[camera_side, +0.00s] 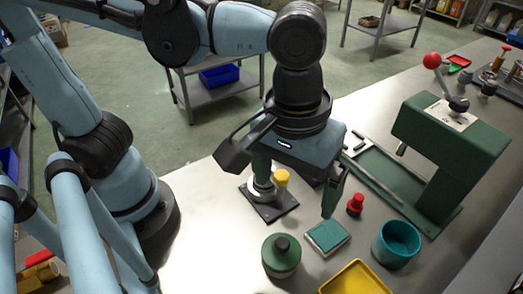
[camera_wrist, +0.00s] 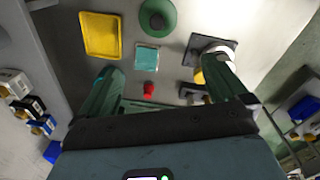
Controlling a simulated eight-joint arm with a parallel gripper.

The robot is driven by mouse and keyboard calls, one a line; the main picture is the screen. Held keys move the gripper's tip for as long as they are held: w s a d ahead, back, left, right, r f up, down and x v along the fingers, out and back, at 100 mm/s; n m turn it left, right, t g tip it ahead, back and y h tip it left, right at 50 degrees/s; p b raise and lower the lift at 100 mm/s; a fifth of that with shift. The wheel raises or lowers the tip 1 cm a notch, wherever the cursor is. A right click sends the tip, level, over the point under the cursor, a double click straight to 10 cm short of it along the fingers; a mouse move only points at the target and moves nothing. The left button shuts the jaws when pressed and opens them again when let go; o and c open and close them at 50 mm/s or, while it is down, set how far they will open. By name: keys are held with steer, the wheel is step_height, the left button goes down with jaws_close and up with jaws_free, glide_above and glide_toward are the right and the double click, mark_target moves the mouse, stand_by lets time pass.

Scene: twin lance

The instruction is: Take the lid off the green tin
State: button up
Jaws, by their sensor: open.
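The green tin (camera_side: 281,262) stands upright on the bench at the lower middle of the side view, with its lid (camera_side: 281,245) on and a dark knob on top. In the wrist view the tin (camera_wrist: 157,18) is at the top, seen from above, partly cut by the frame edge. My gripper (camera_side: 296,198) is open and empty, its green fingers spread wide above the bench. It is behind and above the tin in the side view, apart from it. In the wrist view the tin lies beyond the fingertips (camera_wrist: 162,66).
A teal-topped box (camera_side: 327,236) and a red-knobbed piece (camera_side: 355,204) are right of the tin. A yellow tray (camera_side: 355,279) and teal cup (camera_side: 396,243) stand nearby. A dark plate (camera_side: 271,207) carries a yellow-topped post. A green press (camera_side: 450,135) stands at right.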

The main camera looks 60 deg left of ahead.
steer(key=s+d, duration=0.2)
glide_above(283, 242)
steer(key=shift+n+g+y, duration=0.3)
steer(key=f, duration=0.6)
steer(key=shift+w+d, duration=0.15)
steer(key=shift+d, duration=0.05)
steer(key=shift+s+a+f, duration=0.1)
steer(key=shift+f, duration=1.4)
steer(key=shift+s+a+f, duration=0.1)
steer(key=shift+f, duration=1.35)
steer(key=c, duration=1.1)
steer(key=shift+r, duration=0.15)
